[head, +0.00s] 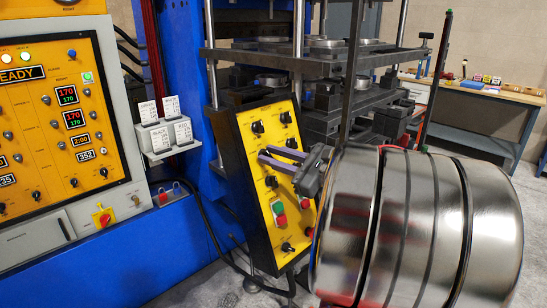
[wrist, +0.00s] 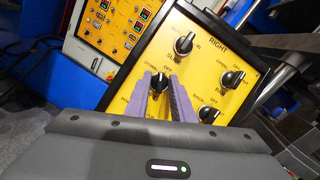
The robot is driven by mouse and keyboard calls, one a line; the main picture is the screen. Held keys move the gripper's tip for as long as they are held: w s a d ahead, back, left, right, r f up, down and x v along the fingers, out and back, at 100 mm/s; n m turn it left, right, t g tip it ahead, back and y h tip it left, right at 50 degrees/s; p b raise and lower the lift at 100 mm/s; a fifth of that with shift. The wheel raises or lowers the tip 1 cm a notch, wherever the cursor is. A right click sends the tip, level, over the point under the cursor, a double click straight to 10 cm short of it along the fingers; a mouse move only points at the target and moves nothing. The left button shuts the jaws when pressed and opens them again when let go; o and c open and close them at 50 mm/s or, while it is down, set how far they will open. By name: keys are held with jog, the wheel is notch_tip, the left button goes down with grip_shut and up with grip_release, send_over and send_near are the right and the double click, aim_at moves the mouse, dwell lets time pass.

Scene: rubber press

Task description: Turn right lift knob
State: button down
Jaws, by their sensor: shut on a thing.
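The yellow control panel headed RIGHT (wrist: 217,60) fills the middle of the wrist view; it also shows in the head view (head: 252,205), tilted, on a black box. A black knob (wrist: 158,84) with DOWN and OFF marks sits at the panel's left side. My gripper (wrist: 162,79) has its two purple fingers on either side of this knob, shut on it. The fingers hide part of the knob and the lettering below it. In the head view my gripper (head: 264,156) reaches the panel's left side from the right, and its fingertips cover the knob there.
Other knobs stand close by: one above (wrist: 184,44), one at right (wrist: 232,79) and one below right (wrist: 208,114). Green and red buttons (head: 279,213) sit lower on the panel. The press plates (head: 310,60) rise behind it. A larger yellow panel (head: 60,120) stands at left.

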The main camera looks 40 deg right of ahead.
jog(key=shift+n+g+y, duration=0.3)
jog(key=shift+n+y, duration=0.1)
jog(key=shift+n, duration=0.85)
jog(key=shift+n+g+y, duration=0.3)
jog(key=shift+n+y, duration=0.1)
jog(key=shift+n, duration=0.85)
jog(key=c, duration=1.9)
grip_release()
jog(key=shift+o, duration=0.2)
jog(key=v, duration=1.4)
jog(key=shift+w, duration=0.15)
